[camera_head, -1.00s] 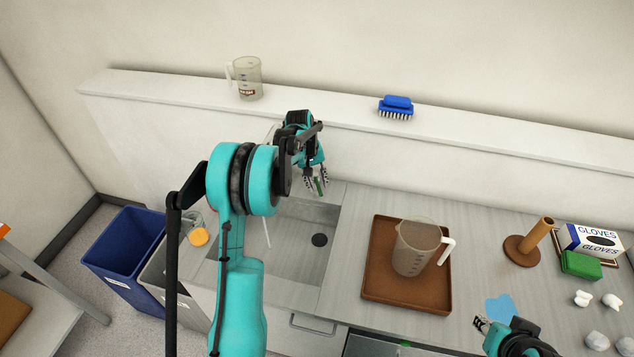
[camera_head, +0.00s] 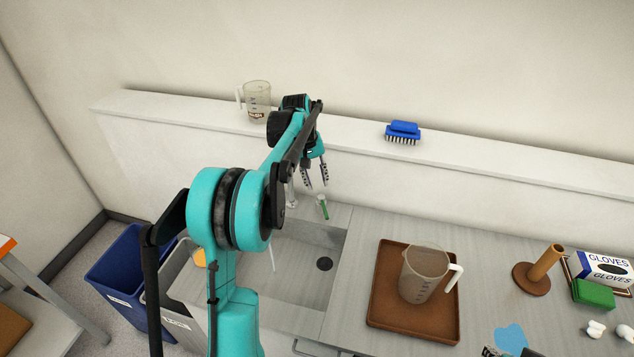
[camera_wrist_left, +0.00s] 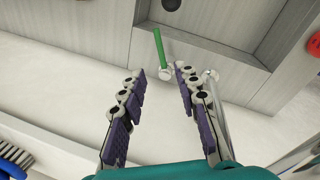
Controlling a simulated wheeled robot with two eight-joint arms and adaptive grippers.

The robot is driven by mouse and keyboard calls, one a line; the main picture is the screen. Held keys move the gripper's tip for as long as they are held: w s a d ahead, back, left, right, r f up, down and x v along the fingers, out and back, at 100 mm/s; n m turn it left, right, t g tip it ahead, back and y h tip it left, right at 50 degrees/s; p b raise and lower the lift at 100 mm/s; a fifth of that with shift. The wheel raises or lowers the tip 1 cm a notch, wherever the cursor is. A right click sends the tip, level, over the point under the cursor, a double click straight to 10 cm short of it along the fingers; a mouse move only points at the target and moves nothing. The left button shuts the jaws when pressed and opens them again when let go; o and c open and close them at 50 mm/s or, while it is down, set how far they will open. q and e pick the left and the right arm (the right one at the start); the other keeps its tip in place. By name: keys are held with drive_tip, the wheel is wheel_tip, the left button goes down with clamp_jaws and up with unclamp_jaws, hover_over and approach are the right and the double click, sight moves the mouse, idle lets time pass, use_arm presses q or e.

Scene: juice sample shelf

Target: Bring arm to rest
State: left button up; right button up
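My left gripper (camera_head: 316,183) is above the back edge of the sink, its fingers pointing down. The left wrist view shows its fingers spread with nothing held between them. A green tap lever (camera_head: 323,207) is just beyond the fingertips, apart from them; it also shows in the left wrist view (camera_wrist_left: 176,47). My left arm reaches across the left part of the head view and hides part of the sink. My right gripper (camera_head: 490,351) is only partly visible at the bottom edge, so its opening cannot be judged.
The sink (camera_head: 300,275) lies below the left arm. A clear jug (camera_head: 257,98) and blue brush (camera_head: 402,132) stand on the ledge. Another jug (camera_head: 422,275) is on a brown tray (camera_head: 385,310). A wooden stand (camera_head: 531,278), glove box (camera_head: 603,268) and green sponge (camera_head: 593,293) are right.

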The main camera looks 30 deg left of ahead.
use_arm(q)
drive_tip(key=shift+d, duration=0.1)
drive_tip(key=s+d+r+m+t+y+b, duration=0.1)
drive_tip(key=s+d+r+m+t+b, duration=0.2)
drive_tip(key=s+d, duration=0.85)
drive_tip(key=s+d+f+m+t+b, duration=0.1)
drive_tip(key=s+d+f+m+b, duration=0.1)
drive_tip(key=s+d+f, duration=0.2)
drive_tip(key=s+d+f+m+t+b, duration=0.1)
drive_tip(key=s+d+f+m+b, duration=0.1)
drive_tip(key=s, duration=0.9)
wheel_tip(320, 180, down, 3)
drive_tip(key=d+m, duration=0.1)
drive_tip(key=d, duration=0.1)
drive_tip(key=shift+s+d+f+t+y, duration=0.2)
drive_tip(key=shift+d+t+y, duration=0.1)
drive_tip(key=shift+t, duration=0.1)
